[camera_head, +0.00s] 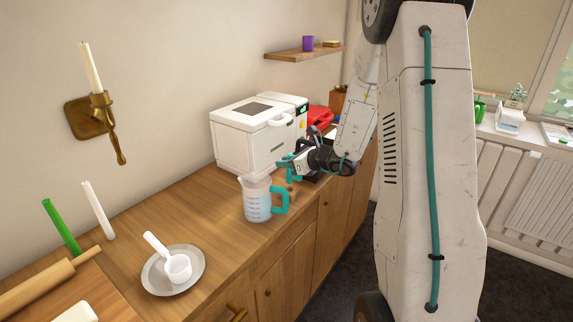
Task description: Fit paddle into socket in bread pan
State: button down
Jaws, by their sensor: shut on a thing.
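My gripper (289,166), with teal fingertips, reaches in from the right, low over the counter in front of the white bread machine. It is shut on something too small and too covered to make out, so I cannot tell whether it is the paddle. A dark shape (315,178) shows just under and behind the gripper; I cannot tell whether it is the bread pan. No socket can be seen. The white bread machine (240,143) stands against the wall with its lid down.
A measuring jug (257,203) with a teal handle stands close in front of my gripper. A plate (190,287) with a white measuring cup (178,268) lies nearer. A red thing (319,116) sits behind the machine. The counter (215,212) left of the jug is clear.

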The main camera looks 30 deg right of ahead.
aim_at(287, 173)
jog(key=shift+f, duration=2.15)
